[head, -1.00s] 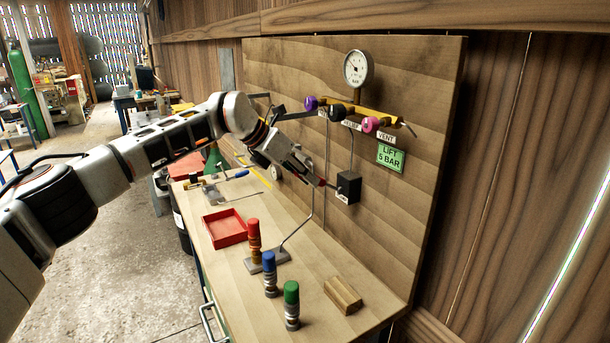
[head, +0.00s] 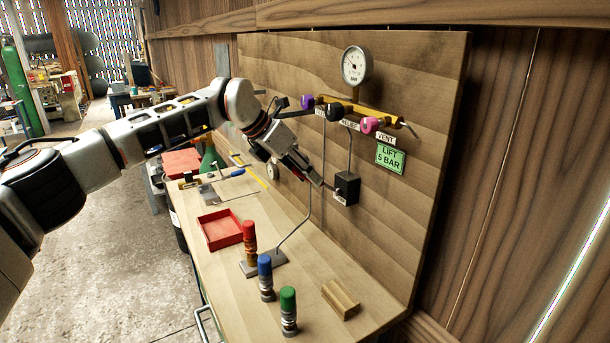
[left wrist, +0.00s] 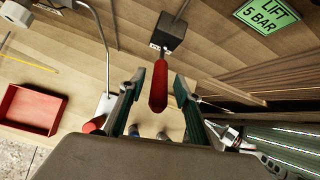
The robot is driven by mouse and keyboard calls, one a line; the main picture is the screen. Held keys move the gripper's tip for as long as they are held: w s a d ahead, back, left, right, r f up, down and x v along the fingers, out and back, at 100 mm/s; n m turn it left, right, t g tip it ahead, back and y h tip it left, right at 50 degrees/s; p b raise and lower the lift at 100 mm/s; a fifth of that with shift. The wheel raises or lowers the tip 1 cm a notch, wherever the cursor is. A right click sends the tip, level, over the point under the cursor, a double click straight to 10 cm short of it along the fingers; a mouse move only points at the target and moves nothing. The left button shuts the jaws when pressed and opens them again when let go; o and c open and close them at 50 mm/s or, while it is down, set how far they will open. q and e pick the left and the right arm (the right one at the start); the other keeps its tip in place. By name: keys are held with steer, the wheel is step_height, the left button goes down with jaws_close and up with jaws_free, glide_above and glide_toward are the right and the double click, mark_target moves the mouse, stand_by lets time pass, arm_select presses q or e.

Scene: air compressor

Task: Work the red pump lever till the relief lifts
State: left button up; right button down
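The red pump lever (left wrist: 158,88) sticks out from a black pump box (left wrist: 168,32) on the wooden board; the box also shows in the head view (head: 346,187). My left gripper (left wrist: 160,92) is open, with one green-edged finger on each side of the lever's red grip. Gaps show between the grip and both fingers. In the head view my left gripper (head: 318,182) is just left of the box and largely hides the lever. A round gauge (head: 356,65) sits high on the board; its reading is too small to tell. My right gripper is not in view.
Purple (head: 307,102), black (head: 335,111) and pink (head: 369,125) knobs sit under the gauge, above a green "LIFT 5 BAR" sign (head: 390,158). The bench below holds a red tray (head: 221,229), red, blue and green-capped cylinders (head: 288,311) and a wooden block (head: 340,299).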

arm_select(q)
steer(key=v, duration=1.2)
steer(key=shift+a, duration=0.15)
